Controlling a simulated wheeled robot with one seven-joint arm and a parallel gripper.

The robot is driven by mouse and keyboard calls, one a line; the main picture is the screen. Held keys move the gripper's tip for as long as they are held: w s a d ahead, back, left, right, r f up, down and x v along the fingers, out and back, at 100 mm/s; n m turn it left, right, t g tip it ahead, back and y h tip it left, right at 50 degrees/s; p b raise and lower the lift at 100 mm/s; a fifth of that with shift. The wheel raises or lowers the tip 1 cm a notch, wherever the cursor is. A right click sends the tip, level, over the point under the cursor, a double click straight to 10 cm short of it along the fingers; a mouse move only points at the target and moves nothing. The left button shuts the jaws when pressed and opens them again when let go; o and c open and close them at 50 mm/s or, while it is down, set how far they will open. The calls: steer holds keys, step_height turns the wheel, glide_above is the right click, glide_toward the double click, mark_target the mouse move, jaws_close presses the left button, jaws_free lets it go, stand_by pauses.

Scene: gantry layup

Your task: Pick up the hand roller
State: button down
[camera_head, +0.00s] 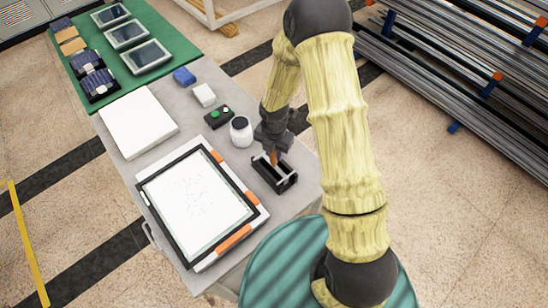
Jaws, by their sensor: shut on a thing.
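My gripper (273,148) points down over a small black open holder (262,184) at the right end of the grey table. It is shut on the hand roller (274,158), whose orange-brown handle shows just below the jaws. The roller's lower end is in or just above the holder; I cannot tell whether it touches. A light bar shows inside the holder, and I cannot tell whether it belongs to the roller. My wrist hides the top of the handle.
Left of the holder on the table (299,203) lies a framed white panel (195,200) with orange corners. A white jar (241,132), a black button box (218,117), a white block (204,94) and a blue item (184,76) stand behind. Metal racks (450,90) are at right.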

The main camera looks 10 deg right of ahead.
step_height(320, 180, up, 10)
steer(key=shift+r+b, duration=0.1)
steer(key=shift+b, duration=0.5)
steer(key=c, duration=1.8)
jaws_free()
steer(key=shift+c, duration=0.9)
steer(key=shift+s, duration=0.1)
